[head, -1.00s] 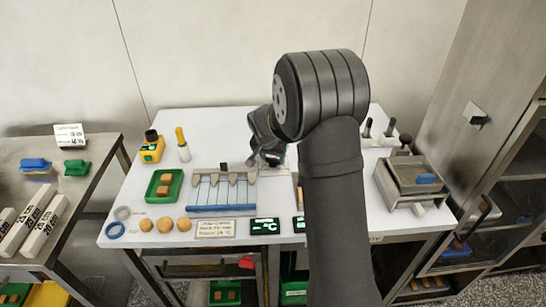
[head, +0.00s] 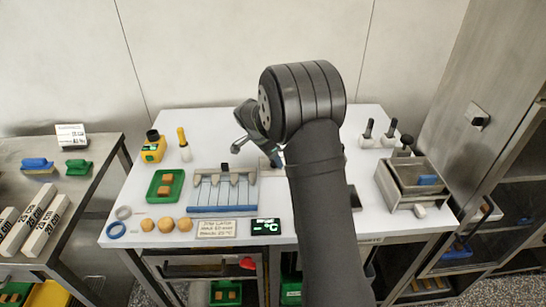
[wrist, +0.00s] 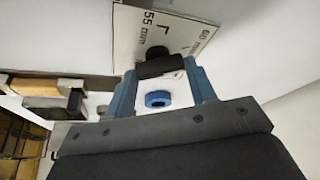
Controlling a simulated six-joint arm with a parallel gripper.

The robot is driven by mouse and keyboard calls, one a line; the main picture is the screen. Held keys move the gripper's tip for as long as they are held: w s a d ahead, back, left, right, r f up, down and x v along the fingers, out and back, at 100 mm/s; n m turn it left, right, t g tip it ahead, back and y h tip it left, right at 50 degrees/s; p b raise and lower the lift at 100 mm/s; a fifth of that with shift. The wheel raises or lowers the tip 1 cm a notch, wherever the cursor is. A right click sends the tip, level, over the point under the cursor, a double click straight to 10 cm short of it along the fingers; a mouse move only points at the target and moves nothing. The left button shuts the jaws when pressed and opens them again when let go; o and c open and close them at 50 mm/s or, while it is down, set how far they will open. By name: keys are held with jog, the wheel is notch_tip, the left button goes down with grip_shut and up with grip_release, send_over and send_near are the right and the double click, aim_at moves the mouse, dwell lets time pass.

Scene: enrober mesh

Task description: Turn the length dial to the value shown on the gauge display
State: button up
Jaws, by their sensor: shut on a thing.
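In the wrist view, my gripper (wrist: 162,72) has its blue fingers on either side of a black bar-like knob (wrist: 157,62), which I take for the length dial. Behind it is a pale scale plate (wrist: 190,36) marked 55 mm and 60 mm. The knob covers part of the plate, and I cannot tell the exact setting. In the head view my wrist and arm hide most of the dial area. A display (head: 265,227) at the table's front shows green °C text, with no length readable.
A green tray (head: 165,200), several round buns and a yellow device (head: 153,150) lie further left. A metal box (head: 415,190) and black-handled tools (head: 378,138) stand at right.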

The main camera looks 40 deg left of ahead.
dwell(0.4)
jog(key=o, duration=1)
jog(key=v, duration=1.7)
jog(key=shift+r, duration=0.25)
jog(key=x, duration=1.7)
jog(key=shift+f, duration=0.25)
